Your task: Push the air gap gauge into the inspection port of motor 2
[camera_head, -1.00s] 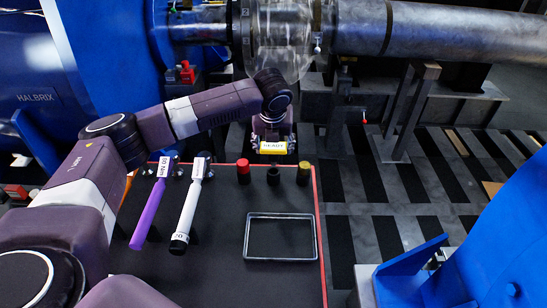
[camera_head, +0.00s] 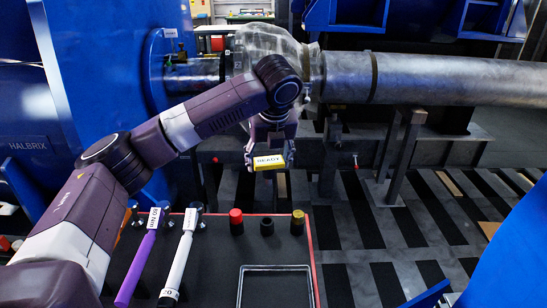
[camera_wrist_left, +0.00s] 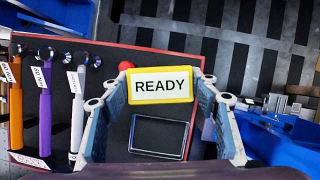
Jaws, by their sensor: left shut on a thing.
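My left gripper (camera_head: 268,165) is shut on a yellow-framed block with a white face reading READY (camera_head: 268,161), which I take to be the air gap gauge. It is held up above and beyond the far edge of the black tool tray. In the left wrist view the gauge (camera_wrist_left: 160,85) sits between the two blue-padded fingers (camera_wrist_left: 160,100), its face toward the camera. A large blue motor housing (camera_head: 110,90) stands at the left, marked HALBRIX; I cannot tell which motor number it is. No inspection port can be made out. My right gripper is not in view.
The black tray (camera_head: 215,265) holds a purple-handled tool (camera_head: 137,268), a white-handled tool (camera_head: 180,262), several small caps and a rectangular frame (camera_head: 275,268). A thick grey shaft (camera_head: 440,78) crosses behind. Blue structure (camera_head: 510,250) stands at right. Striped floor lies between.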

